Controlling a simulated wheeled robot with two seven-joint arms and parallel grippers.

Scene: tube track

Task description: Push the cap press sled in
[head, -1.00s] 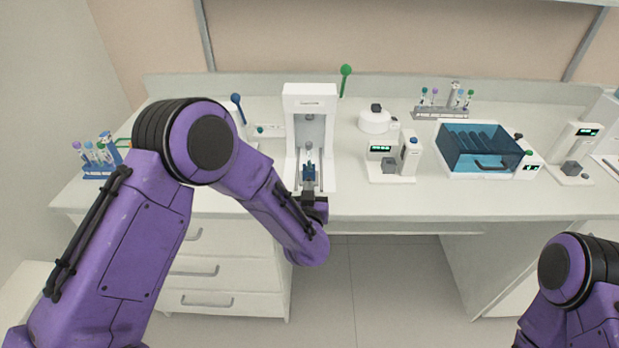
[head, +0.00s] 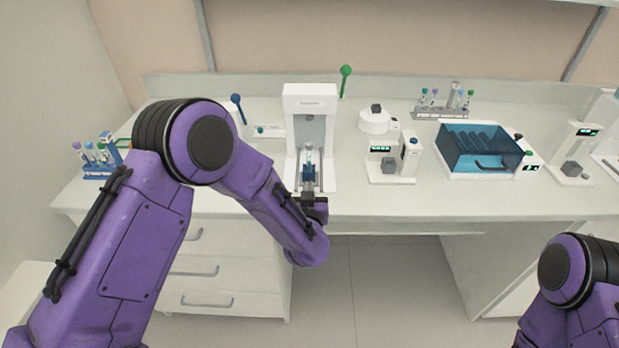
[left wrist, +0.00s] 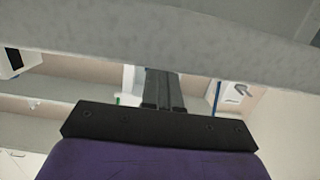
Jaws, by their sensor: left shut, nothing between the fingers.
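The cap press (head: 309,91) is a white upright frame near the front of the counter, left of centre in the head view. Its sled (head: 309,175) is a small blue holder low at the press opening, carrying an upright tube (head: 309,154) with a pale top. My left gripper (head: 309,190) is shut and empty, just in front of the sled on its near side. I cannot tell whether the fingertips touch it. In the left wrist view the closed dark fingers (left wrist: 162,88) point ahead; a grey surface crosses above them and the sled is not discernible. My right gripper is out of view.
A blue tube rack (head: 98,174) stands at the far left. A small white device (head: 394,166) and a blue-lidded box (head: 480,149) stand to the right of the press. A round white device (head: 375,122) sits behind. The counter's front edge lies close below my left gripper.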

